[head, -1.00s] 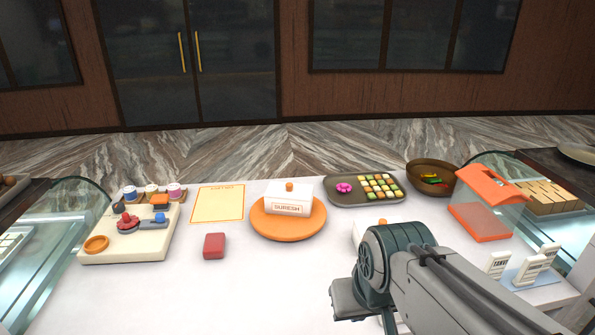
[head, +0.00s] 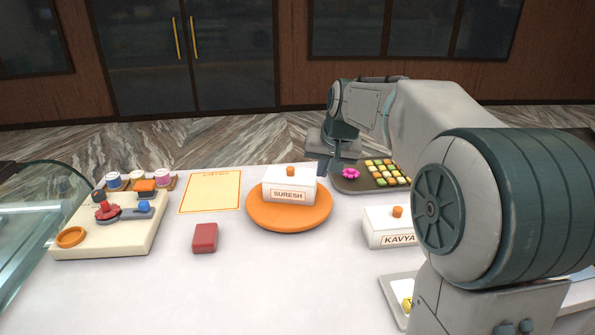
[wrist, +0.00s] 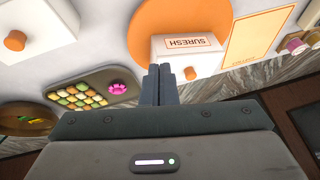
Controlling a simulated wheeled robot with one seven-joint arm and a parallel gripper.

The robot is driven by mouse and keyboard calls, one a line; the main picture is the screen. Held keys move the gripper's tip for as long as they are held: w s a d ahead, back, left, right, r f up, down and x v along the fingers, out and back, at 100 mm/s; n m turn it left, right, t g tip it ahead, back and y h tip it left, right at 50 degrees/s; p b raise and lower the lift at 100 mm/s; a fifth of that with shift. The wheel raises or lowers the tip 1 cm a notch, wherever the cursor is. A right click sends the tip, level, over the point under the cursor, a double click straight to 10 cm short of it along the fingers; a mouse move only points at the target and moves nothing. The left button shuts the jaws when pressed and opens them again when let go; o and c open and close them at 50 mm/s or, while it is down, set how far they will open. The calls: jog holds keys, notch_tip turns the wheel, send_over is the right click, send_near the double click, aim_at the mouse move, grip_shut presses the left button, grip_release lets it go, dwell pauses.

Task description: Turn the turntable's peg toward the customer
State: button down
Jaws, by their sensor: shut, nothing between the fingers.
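The turntable (head: 270,219) is a round orange disc on the white counter. A white box labelled SURESH (head: 289,186) with an orange knob stands on it, label toward the head camera. I cannot make out a separate peg on the disc; its far side is partly hidden by the box. My gripper (head: 324,168) is shut and empty, pointing down behind the turntable's right side. In the wrist view, the shut fingers (wrist: 156,70) appear next to the SURESH box (wrist: 184,50) and in front of the turntable (wrist: 148,20); contact cannot be told.
A tray of sweets with a pink flower (head: 351,174) lies right of my gripper. A KAVYA box (head: 385,229) stands front right, partly behind my arm. A red block (head: 205,237), a yellow sheet (head: 211,192) and a cream board (head: 103,237) are left. The front middle counter is clear.

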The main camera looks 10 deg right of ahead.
jog(key=w+d+f+m+t+y+b, duration=0.1)
jog(key=w+d+f+b, duration=0.15)
jog(key=w, duration=0.55)
jog(key=w+d+f+m+y+b, duration=0.1)
jog(key=w+d+f, duration=0.2)
jog(key=w, duration=0.4)
jog(key=p+x, duration=0.1)
jog(key=x, duration=0.9)
jog(key=shift+w+d+r, duration=0.1)
jog(key=shift+w, duration=0.1)
jog(key=shift+w+a+r+t+p, duration=0.15)
jog(key=shift+w+a+p, duration=0.15)
jog(key=shift+a, duration=0.3)
jog(key=shift+w+a+r+t+p, duration=0.1)
jog(key=shift+w+a+t+p, duration=0.15)
jog(key=shift+a, duration=0.35)
jog(key=shift+w+a+f, duration=0.15)
jog(key=shift+w+a, duration=0.05)
jog(key=shift+a, duration=0.3)
